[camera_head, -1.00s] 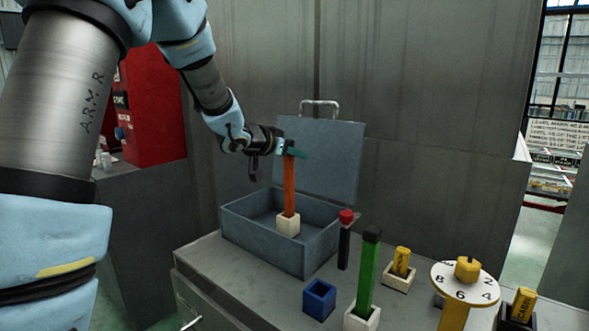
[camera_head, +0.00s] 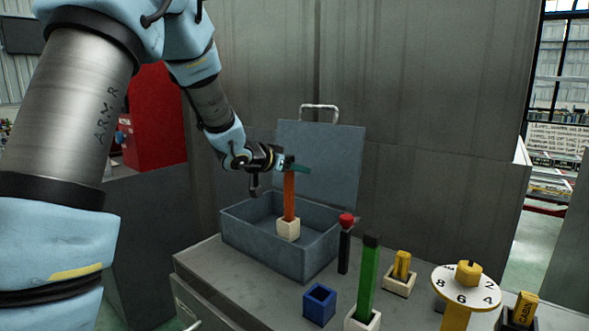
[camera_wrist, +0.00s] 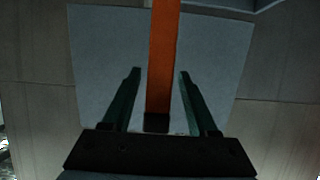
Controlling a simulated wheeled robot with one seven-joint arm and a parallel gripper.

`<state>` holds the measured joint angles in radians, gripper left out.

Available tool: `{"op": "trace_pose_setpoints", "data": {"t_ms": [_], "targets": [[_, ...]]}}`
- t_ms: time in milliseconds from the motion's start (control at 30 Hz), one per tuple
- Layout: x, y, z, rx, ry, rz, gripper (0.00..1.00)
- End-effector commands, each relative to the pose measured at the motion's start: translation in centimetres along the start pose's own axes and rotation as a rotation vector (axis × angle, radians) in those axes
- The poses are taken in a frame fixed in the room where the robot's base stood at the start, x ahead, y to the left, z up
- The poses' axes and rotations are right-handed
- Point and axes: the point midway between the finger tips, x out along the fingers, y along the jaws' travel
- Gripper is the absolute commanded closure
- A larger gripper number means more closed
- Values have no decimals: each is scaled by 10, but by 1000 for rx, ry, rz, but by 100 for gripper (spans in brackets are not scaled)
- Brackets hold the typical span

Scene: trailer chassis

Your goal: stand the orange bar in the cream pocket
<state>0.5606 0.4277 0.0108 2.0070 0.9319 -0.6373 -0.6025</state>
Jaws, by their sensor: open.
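The orange bar (camera_head: 289,196) stands upright at the cream pocket (camera_head: 288,231), inside the open grey box. Its lower end is hidden behind the pocket's walls, so its depth there cannot be told. My gripper (camera_head: 297,167) is at the bar's upper end, with its teal fingers level with it. In the wrist view my gripper (camera_wrist: 160,75) is open, with one finger on each side of the orange bar (camera_wrist: 163,60) and a visible gap on both sides. The bar's dark end (camera_wrist: 157,123) lies near the palm.
The grey box (camera_head: 265,240) has its lid (camera_head: 335,150) raised behind the bar. To its right stand a red-topped black bar (camera_head: 345,245), a green bar (camera_head: 367,280) in a pale pocket, an empty blue pocket (camera_head: 319,303), yellow pieces in pockets and a numbered dial (camera_head: 478,290).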

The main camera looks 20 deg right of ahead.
Motion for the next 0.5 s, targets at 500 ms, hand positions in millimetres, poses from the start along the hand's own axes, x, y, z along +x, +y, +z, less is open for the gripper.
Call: {"op": "trace_pose_setpoints", "data": {"t_ms": [500], "targets": [[-64, -1, -2, 0, 3, -4, 41]]}}
